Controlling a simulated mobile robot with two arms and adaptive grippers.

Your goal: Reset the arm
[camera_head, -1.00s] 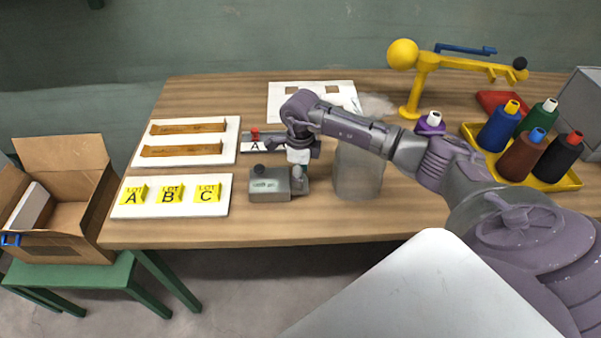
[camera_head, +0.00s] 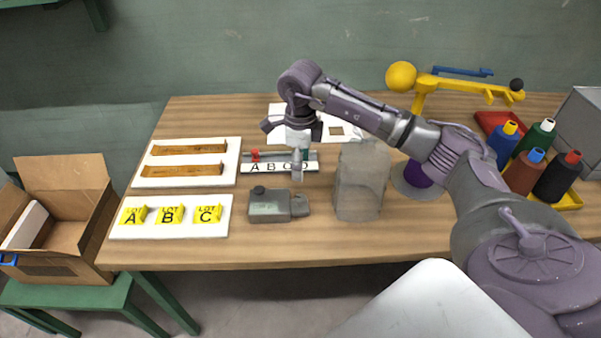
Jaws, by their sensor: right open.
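My right arm reaches in from the right across the wooden table. My right gripper (camera_head: 297,168) points down, open, with nothing seen between its fingers. In the picture it lies in front of the lettered strip A B C D (camera_head: 260,168) and above the small grey device (camera_head: 268,207). It appears raised clear of the device. My left gripper is not in view.
A translucent grey block (camera_head: 360,185) stands right of the device. The LOT card board (camera_head: 125,228) and a board with two brown bars (camera_head: 150,182) lie left. A yellow stand (camera_head: 440,84) and several bottles (camera_head: 528,172) are right. A cardboard box (camera_head: 60,265) stands at far left.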

